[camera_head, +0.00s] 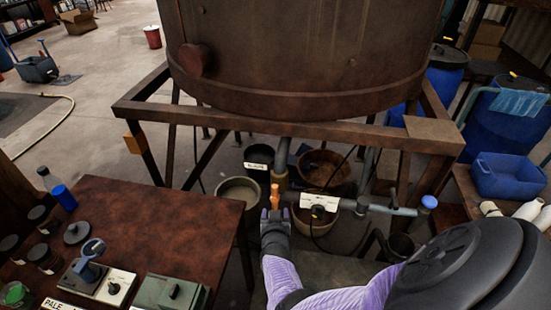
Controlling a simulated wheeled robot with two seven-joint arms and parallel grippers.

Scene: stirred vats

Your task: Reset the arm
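My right arm comes in from the lower right, with a pale purple sleeve and a dark wrist. My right gripper (275,214) is under the big brown vat, its two purple-tipped fingers apart. A small orange handle (275,196) stands upright just beyond and between the fingertips, below the vat's brass outlet fitting (279,178). I see no finger pressed on the handle, though the dark hand hides its lower end. My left arm and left gripper are not in view.
The vat (300,50) sits on a rusty frame (240,121). Buckets (240,190) and a pipe with a white label (319,202) crowd the space below. A brown table (165,220) with jars and switch boxes stands at left. A blue crate (497,176) is at right.

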